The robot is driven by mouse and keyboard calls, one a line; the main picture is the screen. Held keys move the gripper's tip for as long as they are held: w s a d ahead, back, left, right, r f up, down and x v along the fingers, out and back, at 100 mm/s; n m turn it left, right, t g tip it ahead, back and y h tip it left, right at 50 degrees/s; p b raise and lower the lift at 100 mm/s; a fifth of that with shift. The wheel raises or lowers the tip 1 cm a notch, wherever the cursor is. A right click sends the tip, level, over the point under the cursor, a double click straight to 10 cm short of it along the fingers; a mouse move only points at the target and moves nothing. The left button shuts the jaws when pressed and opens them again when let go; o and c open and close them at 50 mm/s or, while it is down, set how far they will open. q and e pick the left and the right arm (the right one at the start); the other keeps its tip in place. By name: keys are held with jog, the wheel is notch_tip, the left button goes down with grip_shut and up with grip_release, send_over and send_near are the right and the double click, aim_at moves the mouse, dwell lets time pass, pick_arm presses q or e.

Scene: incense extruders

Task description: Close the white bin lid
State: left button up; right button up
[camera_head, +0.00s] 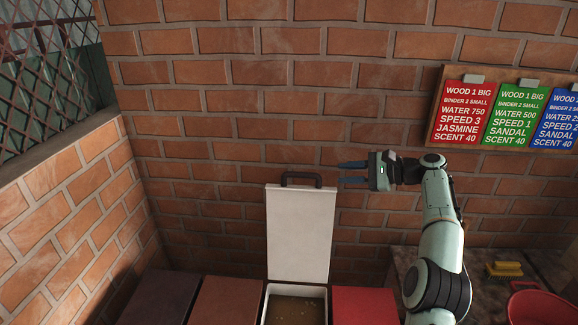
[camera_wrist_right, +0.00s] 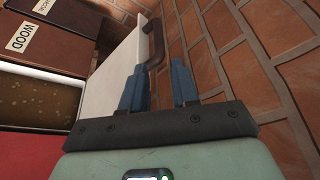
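The white bin lid (camera_head: 300,235) stands open and upright in the head view, close to the brick wall. A dark handle (camera_head: 302,177) sits at its top edge. The white bin (camera_head: 294,291) below holds a brown material. My right gripper (camera_head: 352,173) is to the right of the handle, its two blue fingers pointing left, apart and empty. In the right wrist view my right gripper (camera_wrist_right: 160,85) shows its fingers spread, with the lid (camera_wrist_right: 117,65) and handle (camera_wrist_right: 153,42) just beyond the left finger. Whether a finger touches the lid is unclear. My left gripper is not in view.
A red bin (camera_head: 364,306) is right of the white bin; a brown bin (camera_head: 226,301) and a dark bin (camera_head: 160,298) are left. The brick wall (camera_head: 300,100) is close behind. A yellow brush (camera_head: 504,269) and red bucket (camera_head: 540,305) stand at right.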

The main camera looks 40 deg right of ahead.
aim_at(311, 175)
jog(key=x, duration=1.3)
jog(key=shift+s+a+r, duration=0.1)
jog(key=shift+s, duration=0.1)
grip_shut()
